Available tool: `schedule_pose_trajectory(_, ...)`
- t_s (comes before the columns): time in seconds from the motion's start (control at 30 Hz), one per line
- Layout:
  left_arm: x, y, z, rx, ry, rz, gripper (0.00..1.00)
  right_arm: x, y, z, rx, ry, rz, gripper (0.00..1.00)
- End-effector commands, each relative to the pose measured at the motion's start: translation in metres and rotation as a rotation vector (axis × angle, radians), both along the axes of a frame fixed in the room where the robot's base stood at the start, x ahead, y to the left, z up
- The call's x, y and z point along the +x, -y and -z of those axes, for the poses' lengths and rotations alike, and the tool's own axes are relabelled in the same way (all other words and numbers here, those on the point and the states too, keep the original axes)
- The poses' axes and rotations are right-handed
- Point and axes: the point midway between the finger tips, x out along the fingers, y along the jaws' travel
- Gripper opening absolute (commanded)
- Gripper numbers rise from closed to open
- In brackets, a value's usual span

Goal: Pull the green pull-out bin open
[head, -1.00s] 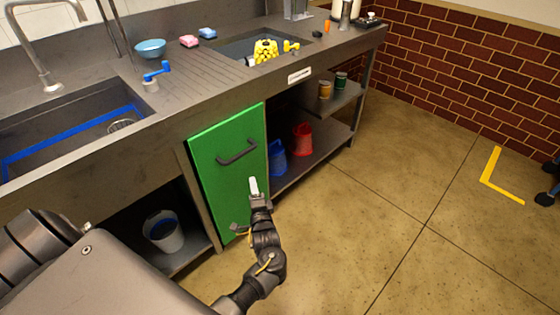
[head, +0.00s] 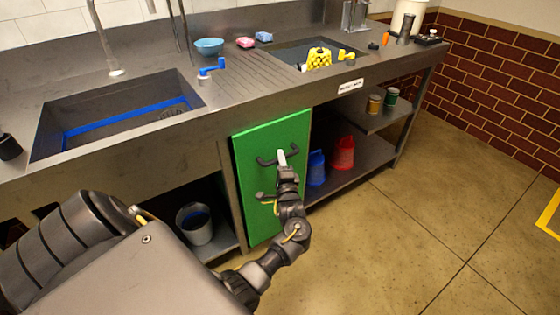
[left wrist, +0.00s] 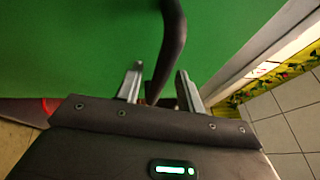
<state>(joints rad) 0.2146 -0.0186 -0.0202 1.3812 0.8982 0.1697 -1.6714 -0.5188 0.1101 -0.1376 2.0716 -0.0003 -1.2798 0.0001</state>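The green pull-out bin (head: 260,215) has a flat green front under the counter, and it looks closed. Its dark bar handle (head: 265,161) is near the top of the front. My left gripper (head: 282,157) is in front of the handle and hides part of it. In the left wrist view the left gripper (left wrist: 160,88) is open, its fingers apart. The dark handle (left wrist: 174,40) runs down between the fingers there. I cannot tell whether either finger touches it. My right gripper is not in view.
A grey bucket (head: 194,224) stands on the low shelf left of the bin. Blue (head: 316,168) and red (head: 343,153) containers stand on the shelf to its right. The counter with a sink (head: 120,115) overhangs the bin. The floor (head: 400,235) in front at right is clear.

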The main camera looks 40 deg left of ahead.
Motion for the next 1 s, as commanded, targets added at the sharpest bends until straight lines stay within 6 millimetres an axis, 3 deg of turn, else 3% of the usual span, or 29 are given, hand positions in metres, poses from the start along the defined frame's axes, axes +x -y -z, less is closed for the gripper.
schedule_pose_trajectory(0.43,0.0079,-0.0095,-0.0020,-0.001,0.000,0.001,0.38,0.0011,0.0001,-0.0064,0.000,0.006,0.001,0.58)
schedule_pose_trajectory(0.73,0.0078,-0.0091,-0.0020,-0.001,0.000,0.001,0.00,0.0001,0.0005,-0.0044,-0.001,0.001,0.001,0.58)
schedule_pose_trajectory(1.0,0.0077,-0.0090,-0.0019,-0.001,0.000,0.000,0.00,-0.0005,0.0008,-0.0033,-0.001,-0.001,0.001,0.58)
